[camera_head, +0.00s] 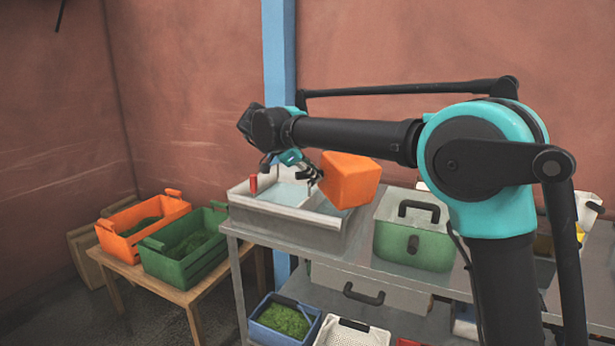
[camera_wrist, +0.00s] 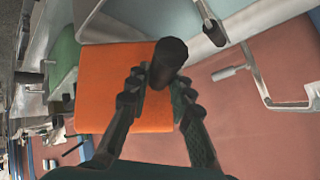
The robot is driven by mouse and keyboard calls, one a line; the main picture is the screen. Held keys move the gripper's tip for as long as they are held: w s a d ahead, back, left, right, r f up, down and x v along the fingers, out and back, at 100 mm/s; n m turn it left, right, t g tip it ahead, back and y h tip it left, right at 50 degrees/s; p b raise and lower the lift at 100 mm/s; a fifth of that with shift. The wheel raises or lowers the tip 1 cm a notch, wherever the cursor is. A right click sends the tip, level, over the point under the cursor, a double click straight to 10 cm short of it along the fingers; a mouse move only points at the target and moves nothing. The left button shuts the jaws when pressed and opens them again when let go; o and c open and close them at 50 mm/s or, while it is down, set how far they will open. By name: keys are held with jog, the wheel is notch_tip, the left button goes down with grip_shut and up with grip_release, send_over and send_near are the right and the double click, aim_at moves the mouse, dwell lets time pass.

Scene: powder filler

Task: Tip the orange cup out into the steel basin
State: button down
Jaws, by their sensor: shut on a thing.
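The orange cup (camera_head: 349,181) is a boxy orange vessel, tilted, above the right side of the steel basin (camera_head: 290,222). My gripper (camera_head: 314,174) reaches it from the left and is shut on it, apparently at a dark handle on its side. In the wrist view my gripper (camera_wrist: 160,82) has both fingers closing around the dark round-ended handle, in front of the orange cup (camera_wrist: 112,78). The cup's mouth and any contents are hidden. Pale basin walls show in the wrist view at the upper right.
A red item (camera_head: 253,184) stands at the basin's left end. A green case (camera_head: 412,242) sits on the bench right of the basin. Orange (camera_head: 143,212) and green (camera_head: 185,262) crates stand on a low wooden table at left. A blue post rises behind the basin.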

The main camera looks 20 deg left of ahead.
jog(key=s+d+r+m+t+y, duration=0.2)
jog(key=r, duration=0.1)
jog(key=shift+t, duration=0.4)
jog(key=m+t+y, duration=0.1)
jog(key=s+d+r+m+t+y, duration=0.1)
jog(key=t, duration=0.1)
jog(key=shift+m, duration=0.3)
jog(key=shift+f+m+t+y, duration=0.5)
jog(key=shift+m+t, duration=0.1)
jog(key=shift+t, duration=0.3)
jog(key=shift+f+m+t, duration=0.25)
jog(key=shift+m+t, duration=0.3)
jog(key=shift+t, duration=0.05)
jog(key=shift+f+m+t, duration=0.25)
jog(key=shift+m+t, duration=0.3)
jog(key=shift+t, duration=0.05)
